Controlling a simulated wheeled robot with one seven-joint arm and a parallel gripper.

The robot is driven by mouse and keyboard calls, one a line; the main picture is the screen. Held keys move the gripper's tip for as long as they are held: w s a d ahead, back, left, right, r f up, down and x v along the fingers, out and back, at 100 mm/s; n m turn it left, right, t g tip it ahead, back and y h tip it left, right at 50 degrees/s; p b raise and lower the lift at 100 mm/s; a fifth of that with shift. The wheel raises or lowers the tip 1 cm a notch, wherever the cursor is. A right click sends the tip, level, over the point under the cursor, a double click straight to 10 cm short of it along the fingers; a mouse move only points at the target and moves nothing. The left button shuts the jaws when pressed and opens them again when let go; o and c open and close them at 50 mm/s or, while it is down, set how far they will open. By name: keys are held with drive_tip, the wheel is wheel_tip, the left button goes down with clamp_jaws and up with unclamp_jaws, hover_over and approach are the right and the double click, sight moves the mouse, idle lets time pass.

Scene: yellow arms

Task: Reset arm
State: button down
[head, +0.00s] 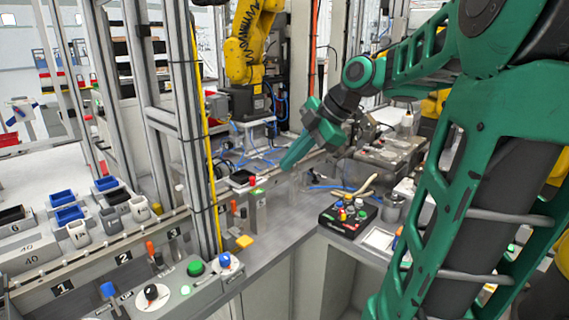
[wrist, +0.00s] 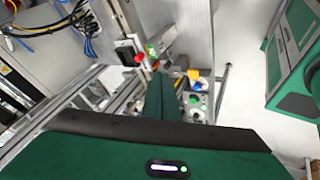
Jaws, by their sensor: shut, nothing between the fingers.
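My gripper (head: 297,154) is at the end of my green and black arm (head: 490,130), in the middle of the head view. Its fingers point down and to the left above the grey counter. In the wrist view the green fingers (wrist: 162,100) are together with nothing between them. The gripper is apart from the counter and its controls in the head view.
A black button box (head: 347,215) stands on the counter, right of the gripper. A panel with a green button (head: 195,268) and a blue button (head: 225,260) is at the lower left. Metal posts (head: 190,110) and a yellow robot arm (head: 245,50) stand behind.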

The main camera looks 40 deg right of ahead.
idle(0.3)
drive_tip(key=s+f+m+g+h, duration=0.2)
drive_tip(key=s+f+m, duration=0.5)
drive_tip(key=s+m, duration=0.4)
drive_tip(key=s+f+m+g+h, duration=0.2)
drive_tip(key=s+f+m+g, duration=0.2)
drive_tip(key=s+f+m, duration=0.4)
drive_tip(key=s+m, duration=0.3)
drive_tip(key=shift+s+f, duration=0.25)
drive_tip(key=shift+s, duration=0.05)
drive_tip(key=shift+a, duration=0.1)
